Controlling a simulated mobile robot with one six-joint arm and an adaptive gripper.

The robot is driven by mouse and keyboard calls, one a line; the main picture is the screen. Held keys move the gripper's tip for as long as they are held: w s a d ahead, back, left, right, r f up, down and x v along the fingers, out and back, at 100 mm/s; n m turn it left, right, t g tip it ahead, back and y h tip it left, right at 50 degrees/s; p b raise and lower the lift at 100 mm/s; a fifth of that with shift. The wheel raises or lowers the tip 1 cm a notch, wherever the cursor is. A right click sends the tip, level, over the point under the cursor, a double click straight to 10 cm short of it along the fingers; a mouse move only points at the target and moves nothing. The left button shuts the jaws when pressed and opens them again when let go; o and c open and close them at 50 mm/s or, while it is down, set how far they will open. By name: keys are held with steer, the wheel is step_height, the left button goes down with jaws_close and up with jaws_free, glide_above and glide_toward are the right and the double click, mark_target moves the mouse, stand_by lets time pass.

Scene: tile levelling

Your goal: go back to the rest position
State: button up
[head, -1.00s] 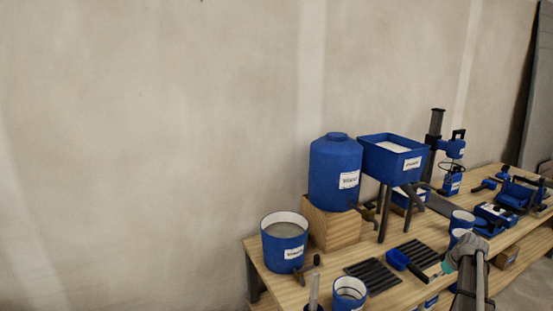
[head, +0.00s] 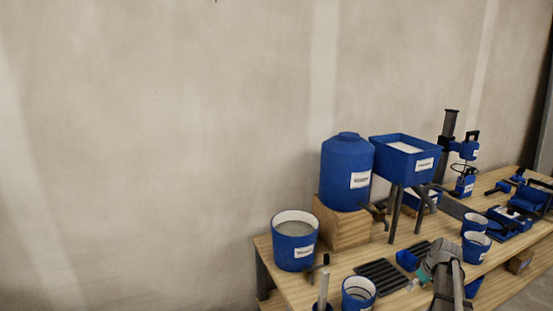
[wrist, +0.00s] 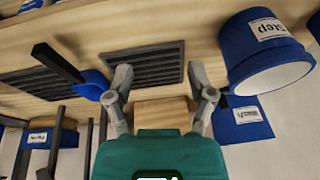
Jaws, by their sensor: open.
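My gripper (wrist: 163,85) is open and empty in the wrist view, its two grey fingers spread above the wooden bench (wrist: 205,30). A wooden block shows between and beyond the fingers. In the head view my gripper is at the lower right over the bench, partly hidden by my own arm. A blue scoop (wrist: 93,84) with a dark handle lies to the left of the fingers, apart from them. It also shows in the head view (head: 406,260), just left of my arm.
A blue bucket (head: 295,241), blue tank (head: 346,172) and blue hopper (head: 407,157) stand along the back of the bench. Black slotted racks (head: 382,275) lie in front. Blue cups (head: 474,247) stand right of my arm. The wall behind is bare.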

steer(key=s+a+m+g+h, duration=0.1)
steer(key=s+a, duration=0.4)
steer(key=a, duration=0.5)
steer(key=s+a+m+g, duration=0.1)
steer(key=s+a, duration=0.4)
steer(key=a, duration=0.5)
steer(key=s+a+m+g+h, duration=0.1)
steer(key=s+a, duration=0.5)
steer(key=a, duration=0.4)
step_height(320, 180, down, 11)
steer(key=b, duration=1)
step_height(320, 180, up, 27)
steer(key=p, duration=2.7)
steer(key=shift+m, duration=0.3)
steer(key=shift+a, duration=0.1)
